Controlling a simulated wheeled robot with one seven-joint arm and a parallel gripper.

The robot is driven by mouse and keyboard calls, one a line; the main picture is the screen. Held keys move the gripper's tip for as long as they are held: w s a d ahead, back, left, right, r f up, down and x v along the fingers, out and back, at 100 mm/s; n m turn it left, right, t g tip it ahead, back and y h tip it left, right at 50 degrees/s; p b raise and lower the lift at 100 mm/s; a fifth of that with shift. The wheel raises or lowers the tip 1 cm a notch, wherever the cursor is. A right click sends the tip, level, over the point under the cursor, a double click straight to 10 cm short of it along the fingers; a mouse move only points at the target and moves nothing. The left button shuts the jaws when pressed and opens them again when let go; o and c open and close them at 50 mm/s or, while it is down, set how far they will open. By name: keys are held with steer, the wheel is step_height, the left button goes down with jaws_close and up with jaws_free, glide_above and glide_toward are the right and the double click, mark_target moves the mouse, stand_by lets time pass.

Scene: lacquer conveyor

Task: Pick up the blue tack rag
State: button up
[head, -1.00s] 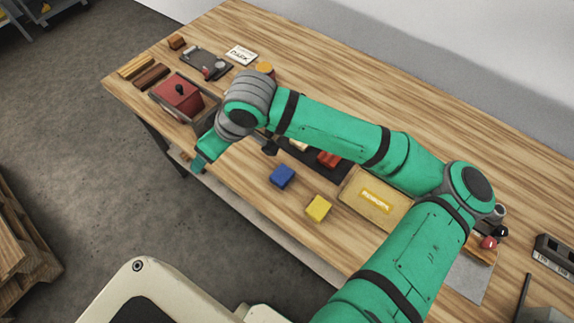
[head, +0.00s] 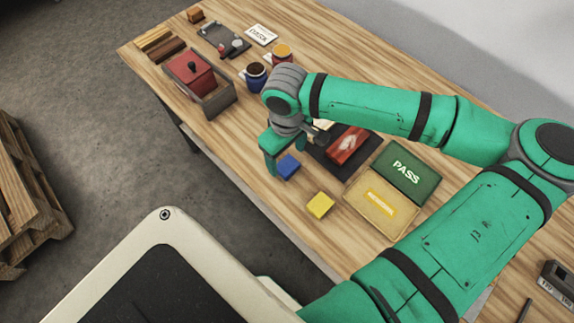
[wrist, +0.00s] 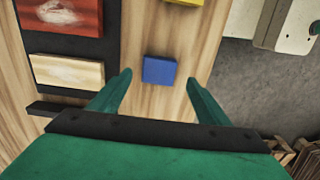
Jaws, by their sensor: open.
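The blue tack rag (head: 289,167) is a small folded blue block lying on the wooden table near its front edge. In the wrist view the rag (wrist: 159,71) lies ahead, between the lines of the two fingers and apart from them. My gripper (wrist: 160,95) is open and empty, with one green finger on each side. In the head view my gripper (head: 269,158) hangs just left of the rag, and my arm hides part of the table behind it.
A yellow cloth (head: 320,205) lies close by to the right. A dark mat (head: 319,157) holds a red panel (head: 348,145) and a pale one (wrist: 68,71). PASS (head: 406,170) and yellow-labelled (head: 363,209) trays stand further right. A red box (head: 190,74) is at left.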

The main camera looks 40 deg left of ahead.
mark_target(287, 165)
steer(key=shift+w+f, duration=0.1)
steer(key=shift+f, duration=2.55)
steer(key=c, duration=1.1)
